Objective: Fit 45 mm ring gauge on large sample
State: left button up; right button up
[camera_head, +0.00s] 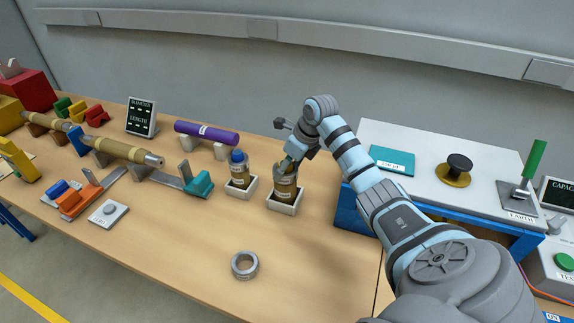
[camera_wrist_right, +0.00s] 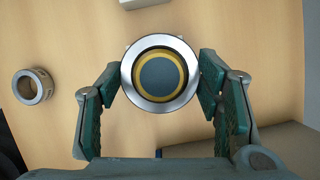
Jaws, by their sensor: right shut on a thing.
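My right gripper (camera_head: 289,164) is right above the large sample (camera_head: 284,188), which stands upright in a white holder (camera_head: 285,208). In the right wrist view the gripper's fingers (camera_wrist_right: 160,82) are shut on a silver ring gauge (camera_wrist_right: 132,96), one finger on each side. The round dark top of the sample (camera_wrist_right: 160,79), with a yellow-gold rim, shows inside the ring's opening, roughly centred. I cannot tell how far down the ring sits around the sample. A second ring gauge (camera_head: 245,265) lies on the table; it also shows in the right wrist view (camera_wrist_right: 33,86). My left gripper is out of view.
A smaller blue-capped sample (camera_head: 239,170) stands in a white holder just left. A purple roll (camera_head: 206,133) lies on supports behind. A winding fixture (camera_head: 120,150) fills the left side. A white-topped bench (camera_head: 430,200) stands to the right. The front table is mostly clear.

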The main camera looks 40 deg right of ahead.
jog(key=shift+f, duration=0.3)
jog(key=o, duration=1.4)
jog(key=shift+c, duration=0.2)
jog(key=v, duration=1.2)
